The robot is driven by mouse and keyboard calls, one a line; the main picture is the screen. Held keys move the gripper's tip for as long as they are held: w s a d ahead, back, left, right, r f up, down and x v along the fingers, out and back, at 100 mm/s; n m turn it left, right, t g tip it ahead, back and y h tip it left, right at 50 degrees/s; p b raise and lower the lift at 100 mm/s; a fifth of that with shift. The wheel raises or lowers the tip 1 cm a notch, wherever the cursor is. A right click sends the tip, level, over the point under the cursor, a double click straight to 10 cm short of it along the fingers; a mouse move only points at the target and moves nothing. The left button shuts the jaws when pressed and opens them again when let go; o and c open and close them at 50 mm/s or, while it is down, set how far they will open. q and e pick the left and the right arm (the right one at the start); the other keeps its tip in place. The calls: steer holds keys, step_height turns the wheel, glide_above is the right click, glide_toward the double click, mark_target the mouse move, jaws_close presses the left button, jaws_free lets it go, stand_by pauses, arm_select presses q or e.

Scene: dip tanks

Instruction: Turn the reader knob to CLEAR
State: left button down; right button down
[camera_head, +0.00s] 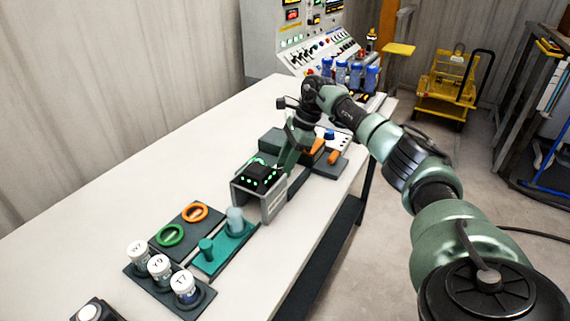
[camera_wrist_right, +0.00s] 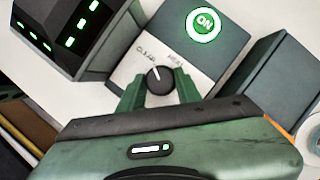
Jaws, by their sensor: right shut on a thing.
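The reader knob (camera_wrist_right: 159,80) is small, round and black, on a pale panel (camera_wrist_right: 128,77) in the right wrist view. Its white line points up and slightly left, toward the CLEAR label; a second label, hard to read, sits to the right. A lit green ON button (camera_wrist_right: 204,23) is on the dark housing above. My right gripper (camera_wrist_right: 159,91) is shut on the knob, one green finger on each side. In the head view my right gripper (camera_head: 284,164) reaches down behind a box with green lights, and the knob is hidden there. My left gripper is not in view.
The box with green lights (camera_head: 258,176) stands close beside my right gripper. Orange-handled items (camera_head: 318,146) lie just beyond. Rings (camera_head: 195,212), a teal tray (camera_head: 222,250) and white-capped jars (camera_head: 185,286) are nearer. The white table (camera_head: 150,165) is clear at left.

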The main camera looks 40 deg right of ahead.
steer(key=c, duration=1)
jaws_free()
steer(key=shift+o, duration=0.2)
steer(key=v, duration=0.7)
steer(key=shift+d+r+b, duration=0.15)
steer(key=shift+r+b, duration=0.25)
